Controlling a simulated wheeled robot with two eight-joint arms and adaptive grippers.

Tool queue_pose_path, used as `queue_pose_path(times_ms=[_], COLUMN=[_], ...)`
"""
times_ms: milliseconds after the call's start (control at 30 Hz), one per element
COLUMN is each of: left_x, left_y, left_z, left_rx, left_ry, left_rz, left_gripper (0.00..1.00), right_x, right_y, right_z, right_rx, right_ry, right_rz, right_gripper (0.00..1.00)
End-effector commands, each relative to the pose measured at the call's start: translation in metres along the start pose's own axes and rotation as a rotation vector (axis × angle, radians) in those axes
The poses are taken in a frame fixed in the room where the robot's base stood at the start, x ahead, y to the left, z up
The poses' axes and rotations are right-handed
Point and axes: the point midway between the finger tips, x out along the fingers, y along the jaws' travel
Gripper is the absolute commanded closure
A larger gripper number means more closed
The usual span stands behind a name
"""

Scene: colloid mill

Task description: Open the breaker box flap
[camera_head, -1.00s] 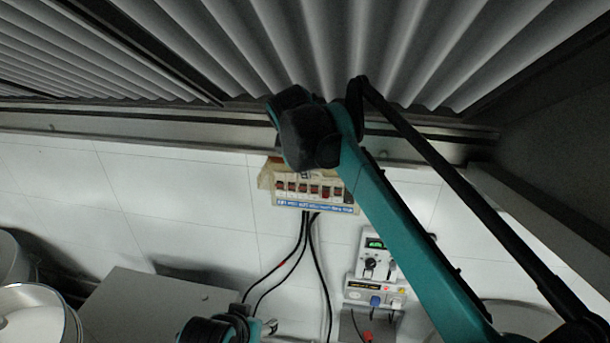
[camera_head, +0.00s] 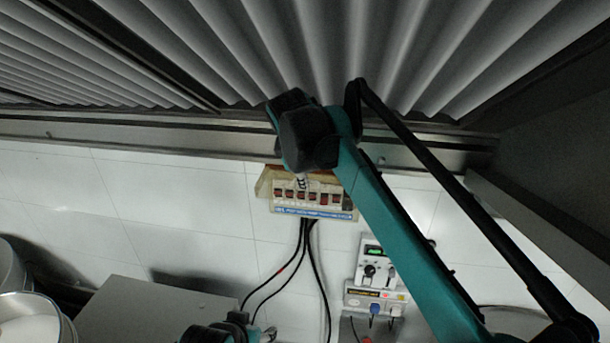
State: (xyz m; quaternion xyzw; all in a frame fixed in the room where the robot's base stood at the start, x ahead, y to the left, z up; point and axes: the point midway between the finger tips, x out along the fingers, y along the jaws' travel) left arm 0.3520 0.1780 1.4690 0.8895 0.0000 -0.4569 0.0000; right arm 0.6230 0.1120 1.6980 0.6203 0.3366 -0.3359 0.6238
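The breaker box (camera_head: 342,203) is a beige box on the white tiled wall, near the middle of the head view. It has a row of dark red switches and a blue label strip along its lower edge. Beige panel parts show at its upper left and upper right; I cannot tell how far the flap is open. My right arm comes in from the right, and its dark joint covers the top of the box. A small grey piece shows below that joint, over the switches; I cannot tell if it is my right gripper. Of my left arm only dark and teal parts show at the bottom edge.
Black cables (camera_head: 309,262) hang from the box. A control unit (camera_head: 376,262) with a green display and a socket block (camera_head: 370,297) are on the wall to the right. A grey cabinet top (camera_head: 150,312) and a round metal vessel (camera_head: 30,318) are at lower left.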

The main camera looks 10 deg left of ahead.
Motion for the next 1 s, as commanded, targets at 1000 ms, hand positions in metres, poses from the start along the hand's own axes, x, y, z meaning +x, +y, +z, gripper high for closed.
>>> queue_pose_path(times_ms=[1000], left_x=[0.0], left_y=[0.0], left_z=[0.0], left_rx=[0.0], left_ry=[0.0], left_rz=[0.0], left_gripper=[0.44], right_x=[-0.078], right_y=[-0.1], right_z=[-0.001], right_rx=[-0.001], right_ry=[0.0], right_rz=[0.0], right_gripper=[0.73])
